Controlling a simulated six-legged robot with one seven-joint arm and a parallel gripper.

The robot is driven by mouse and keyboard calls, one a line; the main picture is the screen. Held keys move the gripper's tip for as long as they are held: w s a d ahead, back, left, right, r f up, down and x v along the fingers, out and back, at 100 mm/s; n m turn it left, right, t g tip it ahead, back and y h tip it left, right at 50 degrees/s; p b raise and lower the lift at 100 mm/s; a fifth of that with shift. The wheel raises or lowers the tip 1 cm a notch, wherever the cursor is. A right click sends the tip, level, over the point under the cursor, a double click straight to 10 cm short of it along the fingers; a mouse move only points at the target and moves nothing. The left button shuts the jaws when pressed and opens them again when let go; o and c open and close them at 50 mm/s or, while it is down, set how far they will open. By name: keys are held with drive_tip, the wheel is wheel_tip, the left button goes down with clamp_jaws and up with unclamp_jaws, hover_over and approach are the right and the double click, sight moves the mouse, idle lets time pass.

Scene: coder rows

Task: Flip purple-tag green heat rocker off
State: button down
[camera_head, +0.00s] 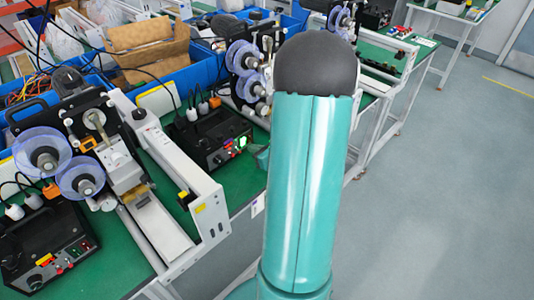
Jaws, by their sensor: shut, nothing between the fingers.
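A black control box (208,138) stands on the green bench top in the middle. A second black control box (45,245) at lower left also has small red and green controls. My teal arm covers the centre right of the view. A small teal part of my gripper (259,155) shows at the arm's left edge, close to the lit rocker; its fingers are mostly hidden. I cannot tell whether it touches the rocker.
Coder machines with clear blue reels (42,150) stand beside the boxes, with a long white rail (180,165) between the two boxes. Blue bins (185,75) and cardboard (150,48) lie behind. The grey floor (440,190) at right is clear.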

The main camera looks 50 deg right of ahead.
sight(241, 138)
drive_tip(key=shift+w+d+r, duration=0.1)
drive_tip(key=shift+w+r, duration=0.05)
drive_tip(key=shift+w, duration=0.45)
drive_tip(key=shift+w+r, duration=0.1)
drive_tip(key=shift+w, duration=0.5)
drive_tip(key=shift+w, duration=0.1)
drive_tip(key=shift+w+g, duration=0.15)
drive_tip(key=shift+g, duration=0.15)
drive_tip(key=shift+r, duration=0.15)
drive_tip(key=shift+r, duration=0.75)
